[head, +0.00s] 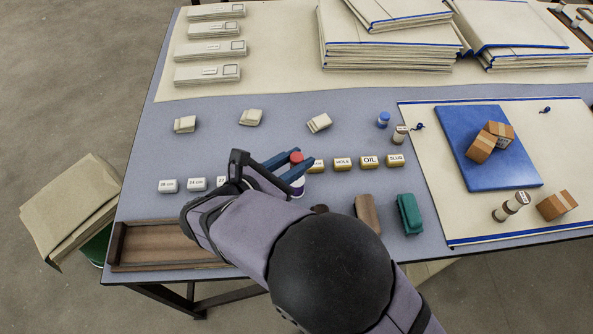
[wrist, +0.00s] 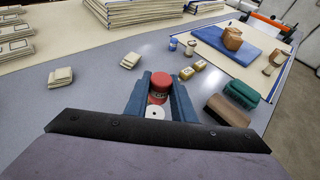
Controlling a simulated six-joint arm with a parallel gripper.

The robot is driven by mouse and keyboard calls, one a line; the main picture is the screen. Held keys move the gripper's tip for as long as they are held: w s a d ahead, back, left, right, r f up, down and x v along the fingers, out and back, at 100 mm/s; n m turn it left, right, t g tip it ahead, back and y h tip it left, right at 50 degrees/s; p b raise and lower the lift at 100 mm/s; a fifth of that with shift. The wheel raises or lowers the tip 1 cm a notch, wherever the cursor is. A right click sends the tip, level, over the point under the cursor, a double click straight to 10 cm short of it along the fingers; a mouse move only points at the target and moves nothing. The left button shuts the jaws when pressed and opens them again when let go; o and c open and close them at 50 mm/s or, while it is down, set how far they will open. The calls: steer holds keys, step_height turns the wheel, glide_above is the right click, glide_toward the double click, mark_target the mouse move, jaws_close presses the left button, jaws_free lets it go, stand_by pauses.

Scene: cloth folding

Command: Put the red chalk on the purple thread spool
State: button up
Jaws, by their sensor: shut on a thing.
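My gripper (head: 288,165) is shut on the red chalk (head: 296,157), whose round red top shows between the blue fingertips. In the wrist view the chalk (wrist: 159,82) is between the fingers of my gripper (wrist: 160,90). A spool with a white top and purple side (head: 298,191) shows just below the fingers in the head view, partly hidden by my gripper. In the wrist view its white disc (wrist: 155,112) lies below the chalk, between the fingers. I cannot tell whether chalk and spool touch.
Labelled gold tins (head: 369,161) stand right of my gripper, white labelled blocks (head: 168,186) to the left. A wooden tray (head: 165,243) sits at front left.

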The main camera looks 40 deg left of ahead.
steer(key=shift+f, duration=2.25)
steer(key=shift+f, duration=0.1)
steer(key=o, duration=1)
steer(key=shift+f, duration=0.1)
steer(key=shift+r, duration=0.25)
steer(key=v, duration=1.2)
steer(key=shift+b, duration=0.4)
